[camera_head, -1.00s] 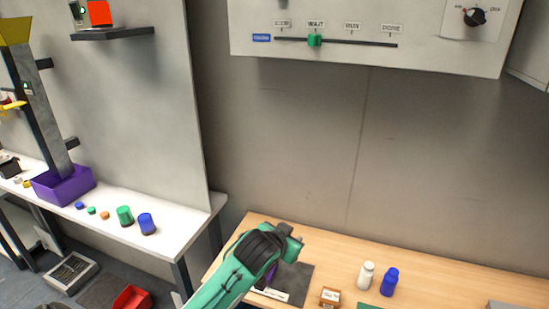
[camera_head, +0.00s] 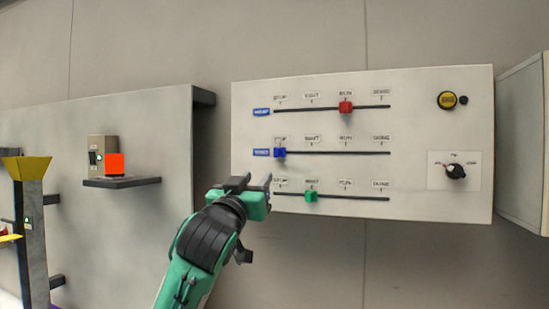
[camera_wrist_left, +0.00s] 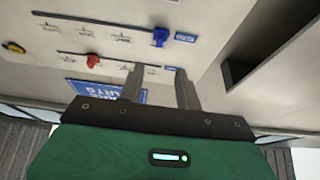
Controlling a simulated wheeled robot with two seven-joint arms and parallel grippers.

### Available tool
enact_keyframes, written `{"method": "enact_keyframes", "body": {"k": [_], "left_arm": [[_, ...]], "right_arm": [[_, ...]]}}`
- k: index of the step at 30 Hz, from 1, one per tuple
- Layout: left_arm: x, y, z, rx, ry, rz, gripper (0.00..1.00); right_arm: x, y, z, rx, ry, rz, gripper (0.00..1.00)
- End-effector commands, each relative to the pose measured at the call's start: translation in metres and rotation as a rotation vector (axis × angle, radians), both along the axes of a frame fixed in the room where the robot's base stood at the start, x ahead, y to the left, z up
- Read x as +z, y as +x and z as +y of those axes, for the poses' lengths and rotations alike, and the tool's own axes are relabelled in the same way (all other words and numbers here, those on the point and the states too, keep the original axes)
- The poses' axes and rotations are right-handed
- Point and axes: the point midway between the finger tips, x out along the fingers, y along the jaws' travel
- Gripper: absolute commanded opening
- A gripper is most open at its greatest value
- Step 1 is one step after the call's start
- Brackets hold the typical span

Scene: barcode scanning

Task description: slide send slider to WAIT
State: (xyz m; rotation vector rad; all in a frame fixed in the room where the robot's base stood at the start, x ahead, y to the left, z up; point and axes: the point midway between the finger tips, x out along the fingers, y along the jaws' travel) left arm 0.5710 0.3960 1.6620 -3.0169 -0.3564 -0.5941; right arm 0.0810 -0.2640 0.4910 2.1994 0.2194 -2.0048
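A white panel (camera_head: 410,115) carries three horizontal sliders. The red knob (camera_head: 345,107) on the top track is near RUN; it also shows in the left wrist view (camera_wrist_left: 93,60). The blue knob (camera_head: 279,153) on the middle track is at the left end, at STOP; it also shows in the left wrist view (camera_wrist_left: 160,37). The green knob (camera_head: 311,196) on the bottom track is near WAIT. The blue name tags are too small to read surely. My left gripper (camera_head: 254,182) is open and empty, below and left of the blue knob, its fingers apart. My right gripper is out of view.
A yellow button (camera_head: 447,100) and a black rotary knob (camera_head: 456,171) sit on the panel's right side. A shelf (camera_head: 122,182) with an orange-red block (camera_head: 114,164) is on the board at left. A grey cabinet side (camera_head: 522,150) stands at right.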

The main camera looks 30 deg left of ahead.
Motion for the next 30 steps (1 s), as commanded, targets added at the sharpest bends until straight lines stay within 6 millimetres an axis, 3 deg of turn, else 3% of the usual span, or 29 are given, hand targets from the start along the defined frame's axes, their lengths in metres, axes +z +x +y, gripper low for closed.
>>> {"method": "enact_keyframes", "body": {"k": [5, 21, 30], "left_arm": [[0.012, 0.011, 0.004, 0.001, -0.002, -0.004, 0.35], [0.05, 0.099, 0.025, 0.002, 0.0, -0.004, 0.35], [0.056, 0.121, 0.03, 0.0, -0.001, -0.004, 0.35]], "right_arm": [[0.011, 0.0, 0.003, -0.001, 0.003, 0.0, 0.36], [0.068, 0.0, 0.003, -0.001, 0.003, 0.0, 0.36], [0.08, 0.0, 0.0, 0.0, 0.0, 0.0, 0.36]]}}
